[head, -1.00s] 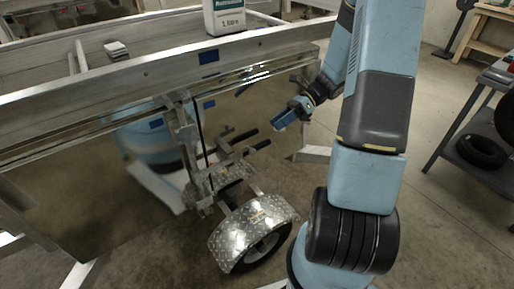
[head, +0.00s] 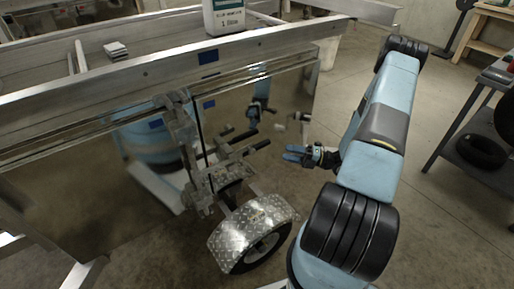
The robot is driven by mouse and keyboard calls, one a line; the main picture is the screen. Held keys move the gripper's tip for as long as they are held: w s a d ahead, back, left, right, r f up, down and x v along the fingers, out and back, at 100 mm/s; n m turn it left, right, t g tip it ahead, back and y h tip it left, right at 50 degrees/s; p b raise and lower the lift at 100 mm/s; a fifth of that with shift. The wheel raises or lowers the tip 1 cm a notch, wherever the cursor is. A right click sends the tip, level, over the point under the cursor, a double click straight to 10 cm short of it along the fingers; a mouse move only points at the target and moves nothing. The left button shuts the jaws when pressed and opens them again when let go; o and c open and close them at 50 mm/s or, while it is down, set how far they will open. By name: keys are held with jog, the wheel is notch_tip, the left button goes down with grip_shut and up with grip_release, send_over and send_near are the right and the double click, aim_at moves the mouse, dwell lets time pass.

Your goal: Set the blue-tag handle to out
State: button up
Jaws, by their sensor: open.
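A blue tag (head: 208,57) is on the trailer's upper rail, and a smaller blue patch (head: 209,104) shows lower on the shiny side panel. Below them is a metal latch mechanism (head: 182,128) with a black-gripped handle (head: 258,145) pointing right. A similar dark grip behind it looks like its reflection. I cannot tell which handle the tag marks or its setting. My gripper (head: 293,154) has blue fingers, is open and empty, and points left, to the right of the handle grip and apart from it in the picture.
A wheel under a checker-plate fender (head: 252,228) stands below the handle. The panel (head: 90,200) mirrors my arm. A grey shelf with tyres (head: 480,150) is at right; the floor between is clear.

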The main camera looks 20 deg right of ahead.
aim_at(258, 147)
jog(key=x, duration=1.3)
jog(key=shift+w+a+f, duration=0.1)
jog(key=shift+w+a, duration=0.1)
jog(key=shift+a, duration=0.1)
grip_shut()
